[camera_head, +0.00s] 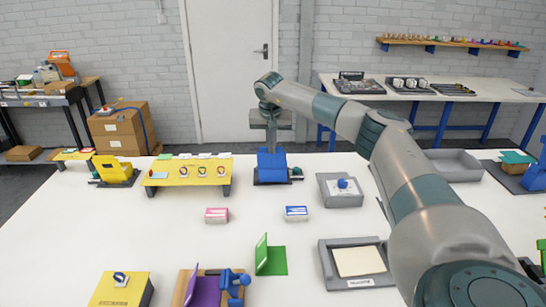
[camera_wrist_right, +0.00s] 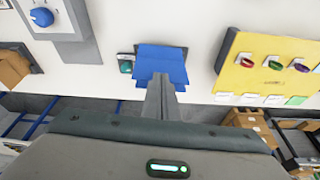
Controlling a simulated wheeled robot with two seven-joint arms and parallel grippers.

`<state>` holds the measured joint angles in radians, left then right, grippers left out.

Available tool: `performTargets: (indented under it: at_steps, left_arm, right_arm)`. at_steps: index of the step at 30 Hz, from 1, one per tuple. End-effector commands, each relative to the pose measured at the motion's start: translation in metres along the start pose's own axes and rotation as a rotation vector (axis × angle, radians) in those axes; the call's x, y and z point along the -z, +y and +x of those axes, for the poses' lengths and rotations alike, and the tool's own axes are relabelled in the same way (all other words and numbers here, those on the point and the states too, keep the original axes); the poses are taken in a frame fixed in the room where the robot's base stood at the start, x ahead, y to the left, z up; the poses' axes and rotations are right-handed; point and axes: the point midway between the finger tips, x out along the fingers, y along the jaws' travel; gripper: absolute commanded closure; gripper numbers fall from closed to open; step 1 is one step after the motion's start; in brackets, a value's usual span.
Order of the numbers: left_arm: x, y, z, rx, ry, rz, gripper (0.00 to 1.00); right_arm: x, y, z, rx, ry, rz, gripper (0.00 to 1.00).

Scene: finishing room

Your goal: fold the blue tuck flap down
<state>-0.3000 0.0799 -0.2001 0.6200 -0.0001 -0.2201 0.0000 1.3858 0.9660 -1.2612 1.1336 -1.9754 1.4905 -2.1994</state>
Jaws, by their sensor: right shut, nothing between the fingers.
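The blue tuck flap (camera_head: 271,163) belongs to a blue piece on a dark base, at the far middle of the white table. Its upper part looks raised and sloped in the head view. My right gripper (camera_head: 272,145) is shut and empty, pointing down at the top of the blue piece. In the wrist view the blue piece (camera_wrist_right: 161,60) lies beyond the shut fingertips (camera_wrist_right: 161,78), which overlap its near edge. I cannot tell whether they touch it. The gripper hides part of its top. My left gripper is not in view.
A yellow stand (camera_head: 187,178) with coloured knobs is left of the blue piece. A grey box (camera_head: 342,199) with a blue knob is to the right. Pink (camera_head: 216,215) and blue-and-white (camera_head: 296,213) boxes lie nearer. Clear white table separates them.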

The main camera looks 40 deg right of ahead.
Motion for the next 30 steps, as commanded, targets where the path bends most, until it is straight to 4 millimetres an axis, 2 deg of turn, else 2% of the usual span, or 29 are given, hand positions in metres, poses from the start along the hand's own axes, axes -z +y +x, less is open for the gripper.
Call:
performTargets:
  at_steps: [18,30]
  left_arm:
    - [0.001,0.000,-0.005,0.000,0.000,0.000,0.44]
    - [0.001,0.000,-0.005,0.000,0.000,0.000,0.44]
  right_arm:
    - [0.020,-0.004,0.007,0.000,0.000,0.001,1.00]
    - [0.022,-0.004,0.008,0.000,0.000,0.000,1.00]
